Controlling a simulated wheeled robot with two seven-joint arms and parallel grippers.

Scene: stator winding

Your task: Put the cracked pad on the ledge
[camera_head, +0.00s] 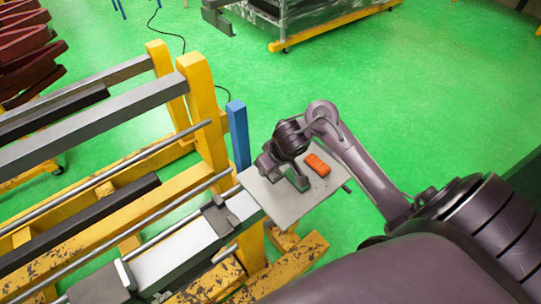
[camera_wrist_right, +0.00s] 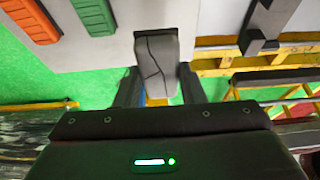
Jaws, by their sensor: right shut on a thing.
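The cracked pad (camera_wrist_right: 157,58) is grey, with dark crack lines across its face, in the right wrist view. My right gripper (camera_wrist_right: 158,82) is shut on it, one dark finger at each side of its lower part. In the head view my right gripper (camera_head: 271,165) is at the left edge of a light grey plate (camera_head: 288,208), which may be the ledge. The pad is hidden there behind my wrist. I cannot tell whether it touches the plate. My left gripper is not in view.
An orange pad (camera_head: 317,165) and a green pad (camera_wrist_right: 92,14) lie on the plate beside my right gripper. A blue post (camera_head: 238,135) and a yellow frame with grey rails (camera_head: 203,110) stand to the left. Green floor (camera_head: 420,110) is open beyond.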

